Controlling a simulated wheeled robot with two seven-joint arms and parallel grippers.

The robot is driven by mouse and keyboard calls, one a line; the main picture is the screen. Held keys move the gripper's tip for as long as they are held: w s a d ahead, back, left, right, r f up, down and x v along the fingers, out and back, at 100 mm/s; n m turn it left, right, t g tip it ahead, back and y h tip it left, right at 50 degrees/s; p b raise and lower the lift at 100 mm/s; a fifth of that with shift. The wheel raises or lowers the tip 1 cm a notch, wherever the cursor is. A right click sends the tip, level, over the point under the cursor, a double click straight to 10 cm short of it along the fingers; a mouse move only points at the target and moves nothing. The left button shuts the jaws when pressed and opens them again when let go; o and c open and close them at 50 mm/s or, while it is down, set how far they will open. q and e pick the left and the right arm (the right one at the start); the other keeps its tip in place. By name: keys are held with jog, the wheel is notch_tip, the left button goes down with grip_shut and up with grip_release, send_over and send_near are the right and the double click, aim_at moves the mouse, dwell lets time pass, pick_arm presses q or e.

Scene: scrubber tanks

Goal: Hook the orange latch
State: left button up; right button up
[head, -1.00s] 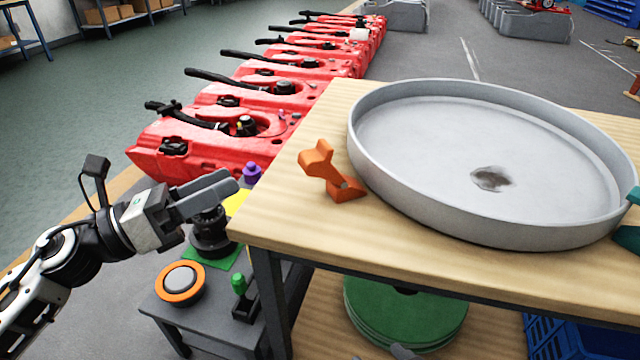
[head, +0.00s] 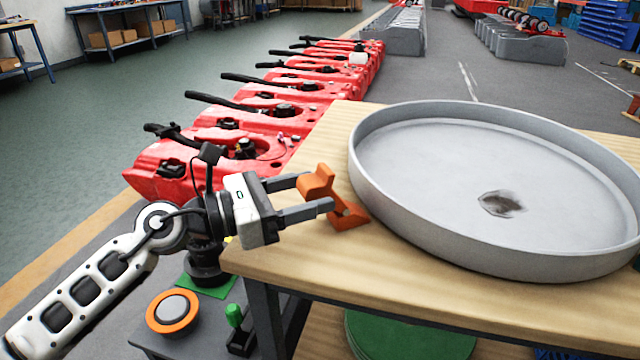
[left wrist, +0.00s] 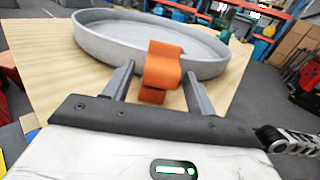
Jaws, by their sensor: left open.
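The orange latch (head: 336,198) stands on the wooden table beside the left outer wall of the round grey tray (head: 366,180). My left gripper (head: 318,190) is open, its two fingers pointing at the latch from the left. In the left wrist view the latch (left wrist: 161,70) sits between the two open fingertips (left wrist: 158,80), with a visible gap on each side. The round tray rim (left wrist: 90,40) is just behind the latch in that view. I cannot tell whether the latch touches the tray. My right gripper is not in view.
The wooden table (head: 420,285) has bare surface in front of the tray. A row of red tanks (head: 210,150) stands behind and left. A low grey stand with an orange-ringed button (head: 173,311) and a green-handled part (head: 236,318) lies below the table's left edge.

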pick_arm(q)
jog(key=shift+x, duration=1.3)
